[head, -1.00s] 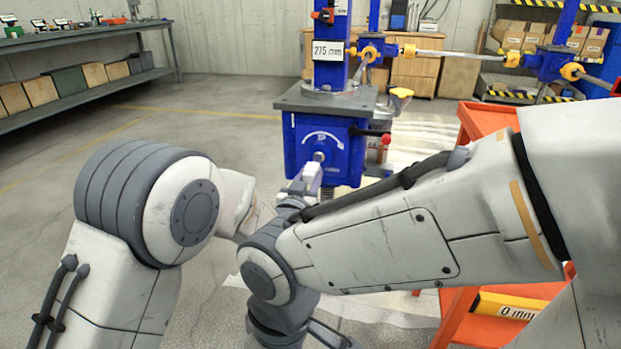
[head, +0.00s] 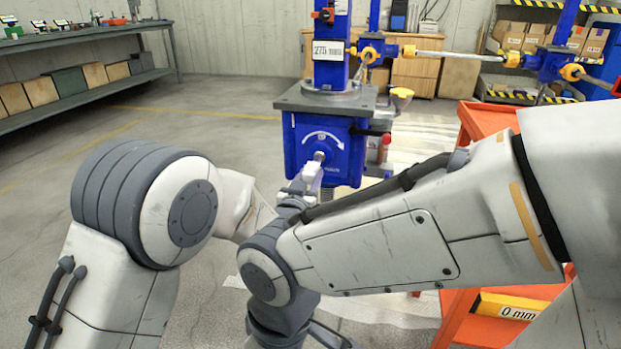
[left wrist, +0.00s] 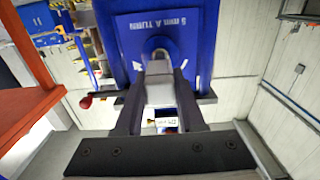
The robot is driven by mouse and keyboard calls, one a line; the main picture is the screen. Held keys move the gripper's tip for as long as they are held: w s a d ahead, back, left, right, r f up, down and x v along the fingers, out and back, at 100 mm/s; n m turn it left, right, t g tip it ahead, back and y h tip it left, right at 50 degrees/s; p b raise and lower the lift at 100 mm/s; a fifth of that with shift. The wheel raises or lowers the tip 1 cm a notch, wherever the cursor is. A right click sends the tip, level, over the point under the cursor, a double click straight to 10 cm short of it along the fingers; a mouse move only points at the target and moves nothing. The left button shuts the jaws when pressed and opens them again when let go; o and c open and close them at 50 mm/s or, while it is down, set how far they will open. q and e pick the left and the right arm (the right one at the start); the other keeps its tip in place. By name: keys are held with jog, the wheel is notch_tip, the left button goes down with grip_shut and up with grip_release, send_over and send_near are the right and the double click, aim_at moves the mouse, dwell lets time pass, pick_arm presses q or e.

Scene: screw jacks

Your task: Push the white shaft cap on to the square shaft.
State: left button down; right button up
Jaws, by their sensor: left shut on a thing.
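The blue jack housing (head: 345,150) stands ahead of me, with a curved white arrow on its face. The grey end of its shaft (head: 319,156) shows low on that face. My left gripper (head: 309,176) is right in front of the shaft. In the left wrist view, my left gripper (left wrist: 159,82) is shut on the pale shaft cap (left wrist: 158,68), which lines up with the round boss on the housing (left wrist: 200,35). Whether the cap is seated on the shaft, or how far, I cannot tell. My right gripper is not in view.
A red ball knob (head: 387,138) sticks out to the right of the housing. An orange cart (head: 487,120) stands at the right. A long workbench (head: 80,36) runs along the left wall. The floor to the left of the jack is clear.

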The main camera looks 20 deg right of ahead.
aim_at(308, 181)
pick_arm(q)
jog(key=shift+x, duration=2.45)
jog(key=shift+c, duration=2.2)
grip_release()
jog(key=p+v, duration=0.3)
jog(key=v, duration=0.7)
jog(key=shift+s+a, duration=0.15)
jog(key=shift+s, duration=0.05)
